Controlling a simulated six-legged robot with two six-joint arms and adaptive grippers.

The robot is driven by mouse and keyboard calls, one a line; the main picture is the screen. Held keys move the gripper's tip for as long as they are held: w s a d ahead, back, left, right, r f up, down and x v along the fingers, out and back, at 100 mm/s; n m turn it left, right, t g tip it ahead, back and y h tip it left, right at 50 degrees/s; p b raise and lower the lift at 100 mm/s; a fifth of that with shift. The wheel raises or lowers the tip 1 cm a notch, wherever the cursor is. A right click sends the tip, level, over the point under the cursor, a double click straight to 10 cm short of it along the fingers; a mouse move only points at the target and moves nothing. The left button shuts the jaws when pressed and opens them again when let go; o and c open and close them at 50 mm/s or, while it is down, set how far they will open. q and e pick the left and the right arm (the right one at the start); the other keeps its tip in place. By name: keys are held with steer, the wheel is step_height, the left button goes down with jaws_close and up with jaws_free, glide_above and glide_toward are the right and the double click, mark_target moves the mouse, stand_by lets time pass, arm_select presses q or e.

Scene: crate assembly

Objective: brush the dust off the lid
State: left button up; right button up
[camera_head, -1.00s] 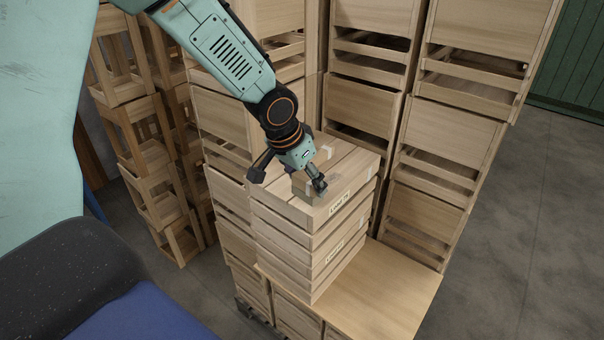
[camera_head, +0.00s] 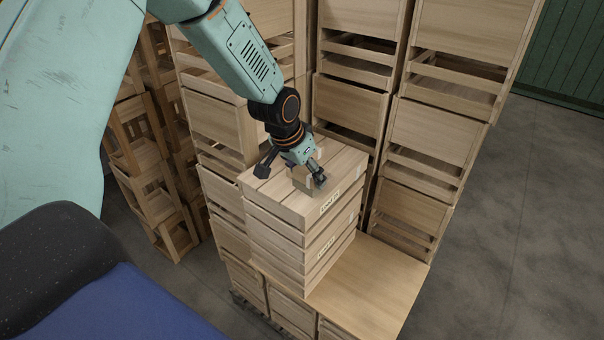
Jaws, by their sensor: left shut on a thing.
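The slatted wooden lid (camera_head: 342,168) is the top of a stack of pale wooden crates (camera_head: 275,225) in the middle of the view. It lies level, with a small printed label on its front right edge. My left gripper (camera_head: 314,182) is low over the middle of the lid, pointing down. It is shut on a small brown, block-like brush (camera_head: 301,181), which is partly hidden by the fingers and seems to be at the lid's surface. I cannot make out dust on the lid. My right gripper is not in view.
The crate stack stands on a wooden platform (camera_head: 375,285) with bare room to its right. Tall stacks of crates (camera_head: 432,130) rise close behind it. Open-framed crates (camera_head: 150,185) stand at left. Grey floor (camera_head: 520,230) is free at right.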

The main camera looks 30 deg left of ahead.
arm_select(q)
steer(key=shift+w+f+b, duration=0.4)
steer(key=shift+w+b, duration=0.2)
steer(key=shift+b, duration=0.1)
steer(key=shift+w+d, duration=0.1)
steer(key=shift+d, duration=0.05)
steer(key=shift+b, duration=0.3)
